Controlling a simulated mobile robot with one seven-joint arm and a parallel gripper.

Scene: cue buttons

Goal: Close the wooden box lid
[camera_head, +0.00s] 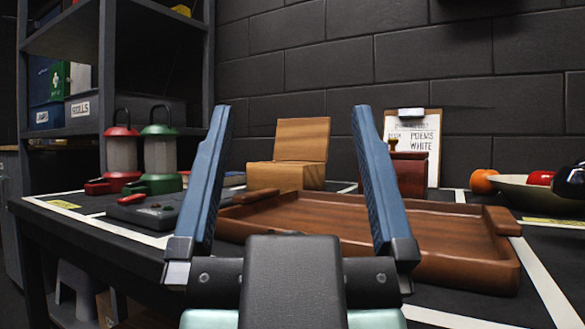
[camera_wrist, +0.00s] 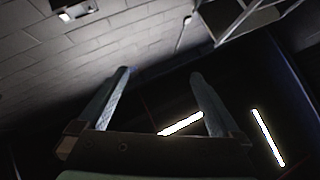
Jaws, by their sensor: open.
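The wooden box (camera_head: 285,175) stands on the dark table beyond the brown tray in the head view. Its lid (camera_head: 302,139) is raised, standing up at the back of the box. My gripper (camera_head: 290,112) is open and empty, with its two blue fingers upright on either side of the box in the picture. The fingers are nearer to the camera than the box and do not touch it. My gripper also shows open in the wrist view (camera_wrist: 158,75), where I cannot make out the box.
A brown wooden tray (camera_head: 455,259) lies in front of the box. A dark red box (camera_head: 411,175) and a clipboard (camera_head: 420,128) stand to the right. A button panel (camera_head: 150,213), red lantern (camera_head: 121,155) and green lantern (camera_head: 160,154) are left. A bowl (camera_head: 535,194) is far right.

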